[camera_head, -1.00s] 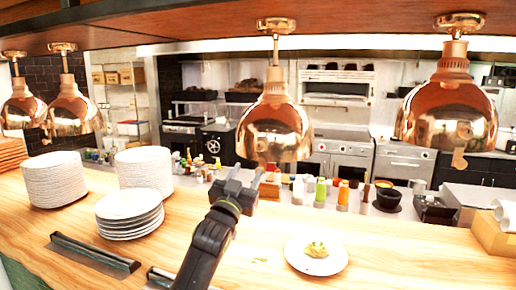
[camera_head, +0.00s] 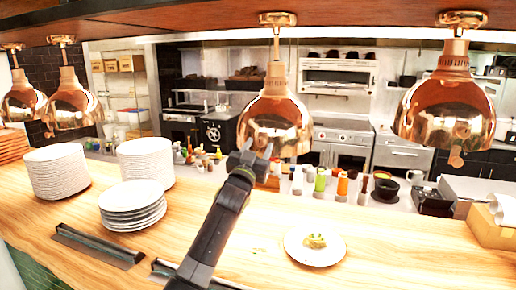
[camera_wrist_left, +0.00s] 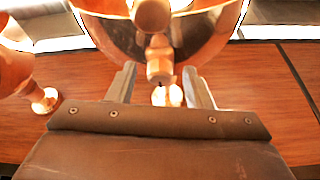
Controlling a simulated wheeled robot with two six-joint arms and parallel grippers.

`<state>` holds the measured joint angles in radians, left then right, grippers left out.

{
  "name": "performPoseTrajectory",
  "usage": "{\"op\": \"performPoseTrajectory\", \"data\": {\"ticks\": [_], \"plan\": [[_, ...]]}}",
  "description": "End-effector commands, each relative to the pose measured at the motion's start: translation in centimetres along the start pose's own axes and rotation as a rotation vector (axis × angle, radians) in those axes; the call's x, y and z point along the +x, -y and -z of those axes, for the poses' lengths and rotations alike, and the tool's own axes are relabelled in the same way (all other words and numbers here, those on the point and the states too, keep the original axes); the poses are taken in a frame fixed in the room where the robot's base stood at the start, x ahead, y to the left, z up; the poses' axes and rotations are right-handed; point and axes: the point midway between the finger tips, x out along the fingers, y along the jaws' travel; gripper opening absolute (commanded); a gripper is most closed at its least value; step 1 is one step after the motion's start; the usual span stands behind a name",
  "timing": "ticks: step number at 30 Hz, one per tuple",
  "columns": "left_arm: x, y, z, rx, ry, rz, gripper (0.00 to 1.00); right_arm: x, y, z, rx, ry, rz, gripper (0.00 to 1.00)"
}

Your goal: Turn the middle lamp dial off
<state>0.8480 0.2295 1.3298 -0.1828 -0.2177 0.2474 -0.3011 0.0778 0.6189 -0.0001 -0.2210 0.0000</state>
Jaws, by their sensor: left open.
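The middle lamp (camera_head: 273,122) is a copper dome hanging from the overhead shelf on a short stem. In the head view my left gripper (camera_head: 254,152) is raised at its lower front edge and covers the spot where its dial would show. In the left wrist view the lamp's shade (camera_wrist_left: 205,30) fills the top, and a round copper knob, which looks like the dial (camera_wrist_left: 151,14), shows on it. My left gripper's fingers (camera_wrist_left: 160,72) are open with nothing gripped; the knob appears beyond the fingertips. The knob's exact turn is unclear. My right gripper is out of view.
A copper lamp (camera_head: 447,115) hangs at right, its knob (camera_head: 456,158) at the lower edge; more copper lamps (camera_head: 72,103) hang at left. Plate stacks (camera_head: 132,205) and a plate with food (camera_head: 315,246) stand on the wooden counter (camera_head: 400,250). Bottles (camera_head: 320,180) stand behind.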

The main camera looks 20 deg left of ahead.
Motion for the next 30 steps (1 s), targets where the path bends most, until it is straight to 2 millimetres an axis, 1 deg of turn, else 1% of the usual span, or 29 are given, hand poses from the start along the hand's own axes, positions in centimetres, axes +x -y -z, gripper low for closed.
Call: {"op": "performPoseTrajectory", "data": {"ticks": [3, 4, 12, 14, 23, 30], "plan": [[-0.01, -0.02, 0.01, -0.001, 0.000, 0.000, 0.46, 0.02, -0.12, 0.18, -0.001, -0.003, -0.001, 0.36], [-0.01, -0.02, 0.01, -0.001, 0.000, 0.000, 0.44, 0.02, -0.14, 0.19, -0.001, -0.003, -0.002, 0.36], [-0.03, -0.01, 0.01, -0.001, 0.000, 0.000, 0.08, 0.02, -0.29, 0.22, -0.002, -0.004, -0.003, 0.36], [-0.03, -0.01, 0.01, -0.001, 0.000, 0.000, 0.02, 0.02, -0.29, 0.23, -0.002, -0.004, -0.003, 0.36], [-0.04, 0.03, 0.01, 0.020, -0.001, -0.009, 0.02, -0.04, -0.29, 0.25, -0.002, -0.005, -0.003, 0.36], [-0.05, 0.16, -0.03, 0.093, -0.005, -0.038, 0.02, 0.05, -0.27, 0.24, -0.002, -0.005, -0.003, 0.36]]}}
